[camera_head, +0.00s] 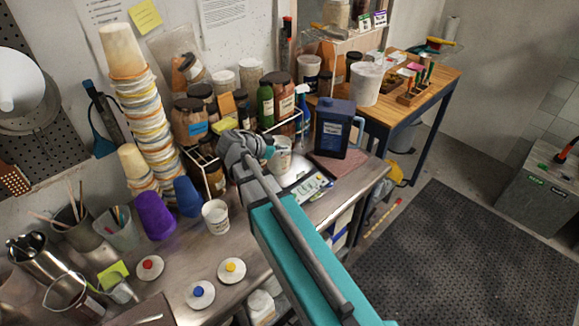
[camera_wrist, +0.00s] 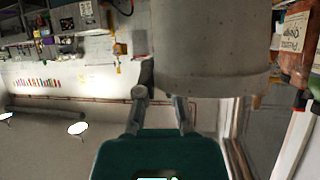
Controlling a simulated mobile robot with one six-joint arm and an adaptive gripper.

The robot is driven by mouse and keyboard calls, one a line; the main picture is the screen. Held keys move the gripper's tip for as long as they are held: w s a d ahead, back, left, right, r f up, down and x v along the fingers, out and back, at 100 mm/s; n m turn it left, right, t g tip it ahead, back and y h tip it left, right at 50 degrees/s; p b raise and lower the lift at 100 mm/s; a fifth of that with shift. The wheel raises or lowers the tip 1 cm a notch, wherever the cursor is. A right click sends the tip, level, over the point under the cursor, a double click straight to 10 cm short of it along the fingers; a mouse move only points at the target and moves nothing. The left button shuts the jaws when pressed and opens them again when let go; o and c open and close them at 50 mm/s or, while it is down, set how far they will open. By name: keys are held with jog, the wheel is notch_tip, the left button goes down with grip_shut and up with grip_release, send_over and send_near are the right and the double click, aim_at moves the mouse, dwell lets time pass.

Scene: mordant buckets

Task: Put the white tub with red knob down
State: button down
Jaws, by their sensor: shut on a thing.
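My gripper (camera_head: 266,150) is shut on a white tub (camera_head: 282,158), gripping it from its left side over the metal bench. The tub looks upright in the head view, beside or above the scale (camera_head: 305,184); I cannot tell whether it touches anything below. In the wrist view the tub (camera_wrist: 210,50) is a large pale cylinder just beyond my fingers (camera_wrist: 162,98). No red knob shows on the held tub. A white lid with a red knob (camera_head: 150,267) lies separately on the bench at the lower left.
A white lid with a yellow knob (camera_head: 231,270) and one with a blue knob (camera_head: 199,294) lie at the front. Another white tub (camera_head: 216,217) stands left of my arm. A dark blue canister (camera_head: 335,127) stands right of the held tub. Jars crowd the back.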

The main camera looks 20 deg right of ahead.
aim_at(283, 143)
jog(key=shift+w+f, duration=0.1)
jog(key=w+d+f+b, duration=0.1)
jog(key=w, duration=0.1)
jog(key=w+d+f+b, duration=0.1)
jog(key=w+d, duration=0.1)
jog(key=w+d+f+b, duration=0.2)
jog(key=shift+w, duration=0.4)
jog(key=w+d+f+b, duration=0.2)
jog(key=w+f+b, duration=0.1)
jog(key=f+b, duration=0.2)
jog(key=shift+w+d, duration=0.3)
jog(key=shift+d, duration=0.1)
jog(key=shift+r, duration=0.1)
jog(key=f+b, duration=0.4)
jog(key=shift+w+d, duration=0.25)
jog(key=shift+w, duration=0.05)
